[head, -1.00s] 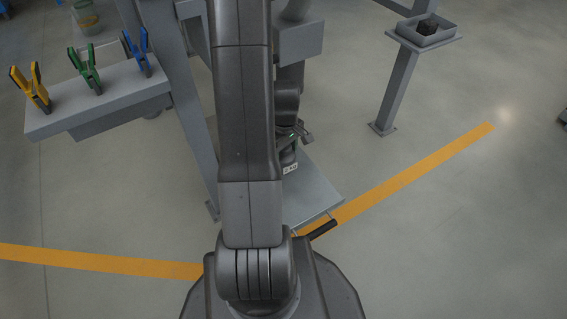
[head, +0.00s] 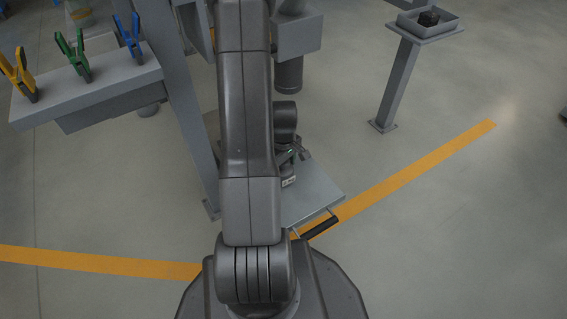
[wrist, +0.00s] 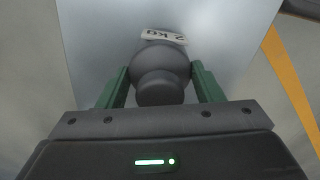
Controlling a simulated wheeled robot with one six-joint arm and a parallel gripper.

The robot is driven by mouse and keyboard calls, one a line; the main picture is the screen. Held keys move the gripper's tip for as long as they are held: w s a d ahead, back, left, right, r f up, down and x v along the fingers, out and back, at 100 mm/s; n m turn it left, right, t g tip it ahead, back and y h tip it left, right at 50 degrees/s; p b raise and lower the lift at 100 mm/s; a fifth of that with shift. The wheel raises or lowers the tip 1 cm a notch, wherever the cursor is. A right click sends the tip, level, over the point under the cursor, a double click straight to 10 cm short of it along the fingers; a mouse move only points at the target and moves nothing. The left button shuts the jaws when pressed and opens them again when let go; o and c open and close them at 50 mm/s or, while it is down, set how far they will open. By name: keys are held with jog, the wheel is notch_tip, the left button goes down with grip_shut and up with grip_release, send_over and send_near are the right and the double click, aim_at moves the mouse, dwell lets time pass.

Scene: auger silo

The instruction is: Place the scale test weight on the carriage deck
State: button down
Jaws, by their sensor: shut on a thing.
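The scale test weight (wrist: 161,70) is a dark grey rounded body with a narrower knob and a white label reading 2 kg. In the wrist view it is between the green fingers of my gripper (wrist: 160,88), which is shut on it. The carriage deck (wrist: 220,32) is a flat pale grey plate behind the weight in the wrist view. In the head view the deck (head: 314,192) lies low beyond my base, with a dark handle at its near edge. The weight (head: 288,182) shows partly there, over the deck; whether it touches the deck cannot be told.
A grey shelf (head: 100,95) at left carries yellow, green and blue clamps. A post with a tray (head: 432,32) holding a dark lump stands at upper right. A grey upright (head: 180,110) rises left of the deck. An orange line (head: 420,165) crosses clear floor at right.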

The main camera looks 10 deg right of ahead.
jog(key=shift+c, duration=2)
grip_release()
jog(key=shift+f, duration=0.1)
notch_tip(320, 180, up, 12)
jog(key=p, duration=0.5)
